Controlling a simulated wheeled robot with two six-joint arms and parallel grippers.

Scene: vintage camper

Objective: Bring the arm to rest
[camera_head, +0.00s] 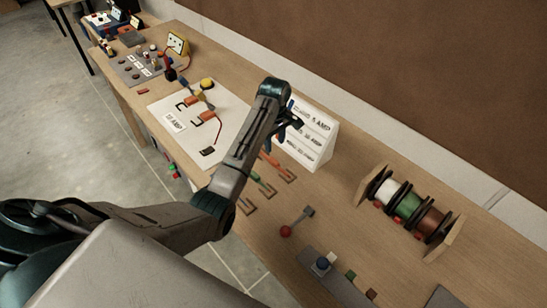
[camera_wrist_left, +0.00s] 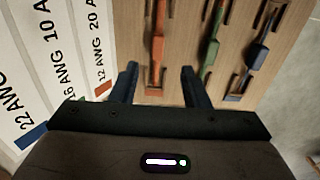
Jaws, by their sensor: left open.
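My left arm reaches from the lower left over the bench in the head view. My left gripper (camera_head: 290,127) is close to the white sign, partly hidden by its own wrist. In the left wrist view the gripper's two dark fingers (camera_wrist_left: 160,88) stand apart with nothing gripped. An orange-handled tool (camera_wrist_left: 156,50) lies in the wooden holder and shows between and beyond the fingertips. A green tool (camera_wrist_left: 211,52) and a dark blue tool (camera_wrist_left: 258,52) lie to its right. My right gripper is not in view.
The white sign (camera_head: 308,140) with gauge labels stands right beside the gripper. A white board (camera_head: 222,122) with small parts lies left of the arm. A spool rack (camera_head: 410,210) stands at the right. A red-knobbed lever (camera_head: 287,230) is nearer. Bare bench (camera_head: 345,222) lies between.

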